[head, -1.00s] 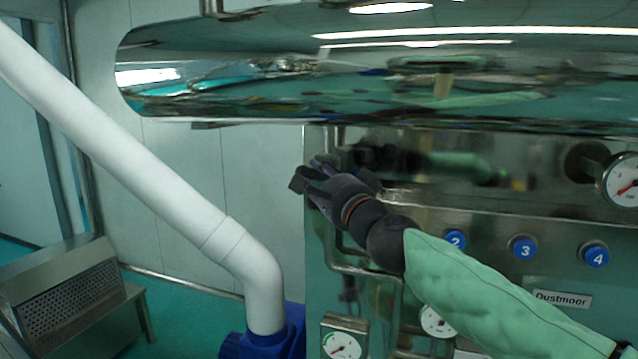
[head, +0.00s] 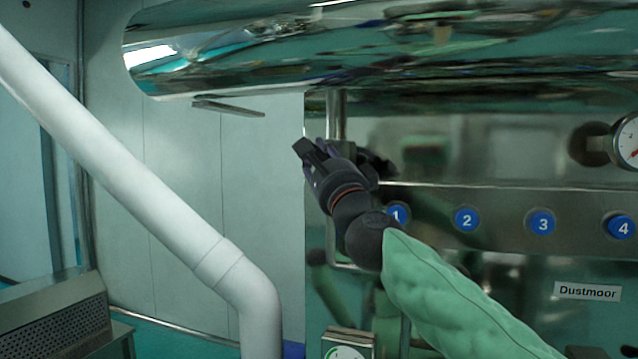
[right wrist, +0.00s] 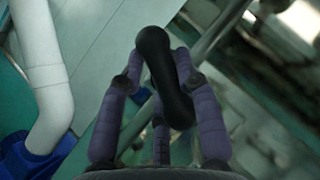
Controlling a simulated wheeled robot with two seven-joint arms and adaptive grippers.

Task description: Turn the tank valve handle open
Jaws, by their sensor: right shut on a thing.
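The valve handle (right wrist: 167,80) is a black bar with rounded ends. In the right wrist view it runs between the purple-grey fingers of my right gripper (right wrist: 160,85), which are shut on it. In the head view my right gripper (head: 308,152) is at the left edge of the steel panel, below the polished steel tank (head: 400,50). There the gripper hides most of the handle, so its angle is hard to read. My left gripper is not in view.
A steel panel (head: 500,195) with blue numbered buttons and a pressure gauge (head: 628,140) lies right of the gripper. A thick white pipe (head: 130,175) slants down at left. A thin flat metal piece (head: 228,107) shows under the tank's left end. A perforated steel bench (head: 55,320) stands lower left.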

